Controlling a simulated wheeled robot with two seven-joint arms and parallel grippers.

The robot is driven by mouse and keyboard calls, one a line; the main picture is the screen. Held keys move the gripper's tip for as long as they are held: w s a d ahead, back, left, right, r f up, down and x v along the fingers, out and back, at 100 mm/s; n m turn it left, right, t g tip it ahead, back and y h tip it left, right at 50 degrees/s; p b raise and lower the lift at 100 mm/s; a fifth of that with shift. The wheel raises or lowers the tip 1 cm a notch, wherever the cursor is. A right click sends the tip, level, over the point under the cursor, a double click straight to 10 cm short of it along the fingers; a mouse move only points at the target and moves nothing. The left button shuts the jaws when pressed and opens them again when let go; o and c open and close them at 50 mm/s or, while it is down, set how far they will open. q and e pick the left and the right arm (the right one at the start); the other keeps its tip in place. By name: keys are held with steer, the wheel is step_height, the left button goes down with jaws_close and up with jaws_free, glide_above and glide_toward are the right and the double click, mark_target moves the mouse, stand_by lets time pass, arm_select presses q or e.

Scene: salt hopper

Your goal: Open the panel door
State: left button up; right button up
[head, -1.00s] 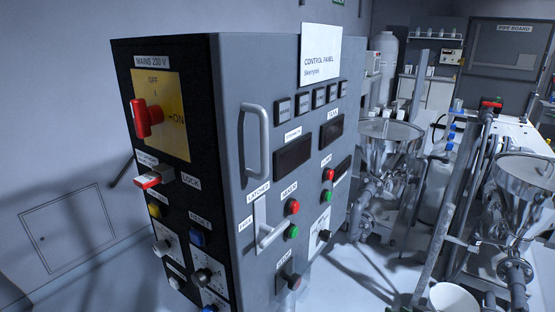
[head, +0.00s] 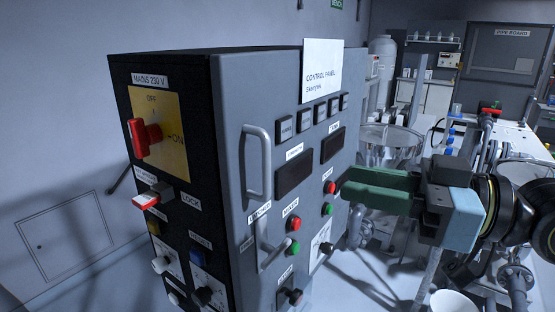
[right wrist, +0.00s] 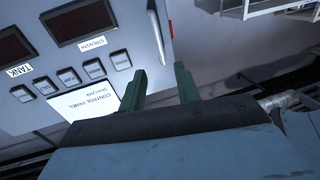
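The panel door is the grey front face (head: 228,130) of the control panel cabinet, and it looks closed. A grey vertical bar handle (head: 265,165) stands on its left part. Below it is a latch lever (head: 272,256) beside a label reading LATCHED. My right gripper (head: 346,186) is in front of the right part of the panel, right of the handle, with its green fingers pointing left. In the right wrist view its fingers (right wrist: 158,78) are apart with nothing between them. There the panel face (right wrist: 85,65) appears upside down, with the handle (right wrist: 158,38) beyond the fingertips. My left gripper is not in view.
The cabinet's black left side carries a red mains switch (head: 145,135) on a yellow plate and several knobs. A paper sign (head: 321,70) sticks up at its top. Steel hoppers (head: 390,140) stand to the right behind my arm.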

steer(key=p+x, duration=0.3)
steer(key=x, duration=0.8)
steer(key=shift+a, duration=0.3)
steer(key=shift+w, duration=0.15)
jaws_close()
